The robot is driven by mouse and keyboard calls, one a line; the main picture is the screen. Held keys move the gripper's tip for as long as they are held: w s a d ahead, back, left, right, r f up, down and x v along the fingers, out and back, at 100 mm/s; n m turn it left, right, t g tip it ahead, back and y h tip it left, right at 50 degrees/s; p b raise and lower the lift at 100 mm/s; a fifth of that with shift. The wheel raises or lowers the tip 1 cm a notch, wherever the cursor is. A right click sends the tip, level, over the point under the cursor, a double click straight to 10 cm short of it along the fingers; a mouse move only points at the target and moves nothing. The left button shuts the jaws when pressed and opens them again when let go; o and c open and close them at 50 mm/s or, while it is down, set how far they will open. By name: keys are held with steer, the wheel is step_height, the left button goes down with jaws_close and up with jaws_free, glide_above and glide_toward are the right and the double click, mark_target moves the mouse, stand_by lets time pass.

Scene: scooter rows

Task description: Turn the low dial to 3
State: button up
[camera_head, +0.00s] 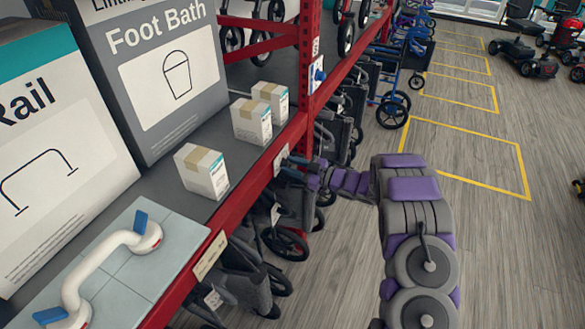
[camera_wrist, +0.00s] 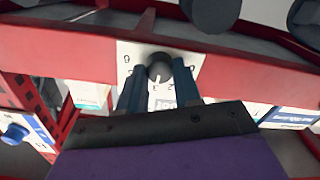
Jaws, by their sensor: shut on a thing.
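The low dial is a dark round knob (camera_wrist: 159,66) on a white numbered plate (camera_wrist: 128,56), fixed to the red shelf beam. My gripper (camera_wrist: 160,76) has its two blue-grey fingers closed on either side of the knob. A pale mark on the knob points roughly down in the wrist view, close to a 2; I cannot tell its exact setting. The fingers and wrist hide part of the plate's numbers. In the head view my gripper (camera_head: 287,168) reaches left to the beam, and the plate (camera_head: 281,158) shows only in part.
A second dial with a blue knob (camera_head: 318,74) sits on the red upright above, also in the wrist view (camera_wrist: 15,132). Small cartons (camera_head: 203,172) and a white grab rail (camera_head: 110,255) rest on the shelf.

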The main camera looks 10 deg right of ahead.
steer(key=shift+f+n, duration=0.1)
steer(key=shift+n, duration=0.4)
steer(key=o, duration=1)
steer(key=shift+o, duration=0.2)
steer(key=shift+d, duration=0.1)
steer(key=p+v, duration=0.2)
steer(key=v, duration=1.5)
steer(key=shift+d, duration=0.15)
